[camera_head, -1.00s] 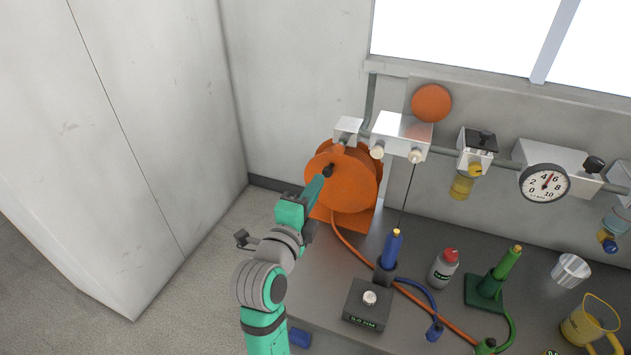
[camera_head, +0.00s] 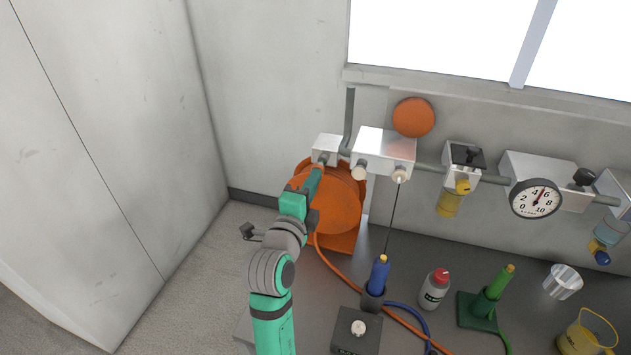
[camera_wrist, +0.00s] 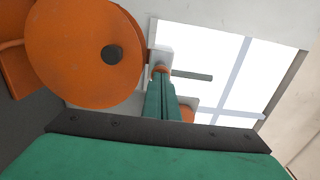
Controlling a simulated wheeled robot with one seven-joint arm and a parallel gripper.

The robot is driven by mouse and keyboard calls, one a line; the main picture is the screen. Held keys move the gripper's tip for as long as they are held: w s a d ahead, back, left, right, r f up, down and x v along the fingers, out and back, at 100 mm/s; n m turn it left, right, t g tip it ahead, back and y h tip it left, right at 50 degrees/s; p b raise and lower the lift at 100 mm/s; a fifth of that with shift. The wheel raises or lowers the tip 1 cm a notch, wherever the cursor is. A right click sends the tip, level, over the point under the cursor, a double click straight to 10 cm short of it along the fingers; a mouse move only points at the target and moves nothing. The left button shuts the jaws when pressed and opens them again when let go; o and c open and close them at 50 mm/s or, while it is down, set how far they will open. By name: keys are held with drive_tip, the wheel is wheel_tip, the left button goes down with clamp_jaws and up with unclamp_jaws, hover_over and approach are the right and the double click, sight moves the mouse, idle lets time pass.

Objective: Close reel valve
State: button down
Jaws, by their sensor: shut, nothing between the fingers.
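The orange hose reel (camera_head: 335,205) stands at the back left end of the bench, with its round face and dark hub large in the wrist view (camera_wrist: 85,50). Just above it, a small silver valve block (camera_head: 327,147) sits on the wall pipe. It also shows in the wrist view (camera_wrist: 156,57), with a small orange part (camera_wrist: 160,69) in front, probably its handle. My gripper (camera_head: 319,170) is shut and empty, its tips at or just below the block's front. The tips (camera_wrist: 160,78) overlap the orange part; I cannot tell whether they touch. The handle's angle is hidden.
A larger silver block (camera_head: 385,150) with two pale knobs is close right of the valve block. A gauge (camera_head: 536,199) hangs further right. A blue burner (camera_head: 379,275), a bottle (camera_head: 434,291) and an orange hose (camera_head: 335,263) occupy the bench. Left of the reel is open floor.

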drive_tip(key=shift+w+d+r, duration=0.1)
drive_tip(key=shift+w+d, duration=0.05)
drive_tip(key=shift+w, duration=0.5)
drive_tip(key=shift+d, duration=0.1)
